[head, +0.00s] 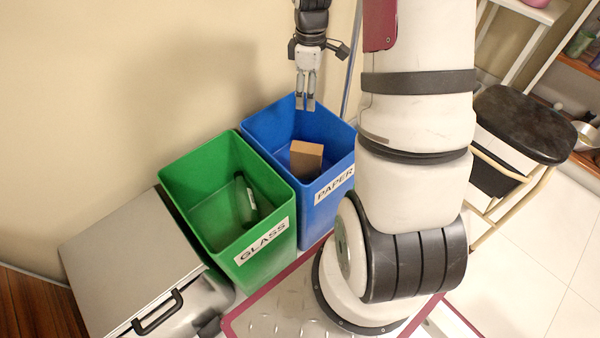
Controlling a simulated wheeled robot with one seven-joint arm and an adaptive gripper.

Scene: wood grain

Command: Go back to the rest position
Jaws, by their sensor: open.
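My gripper (306,105) hangs above the blue bin, fingers pointing down, and holds nothing. The blue bin (330,215), labelled PAPER, stands against the wall. A brown box (306,160) lies inside the blue bin, below my gripper and apart from it. The upper part of my arm is partly out of view at the top, and my large white arm links cover the right side of the blue bin.
A green bin (225,215) labelled GLASS stands left of the blue one, with a dark bottle (245,199) inside. A silver lidded bin (130,260) is at the lower left. A black-seated stool (525,125) and shelves (585,65) stand right.

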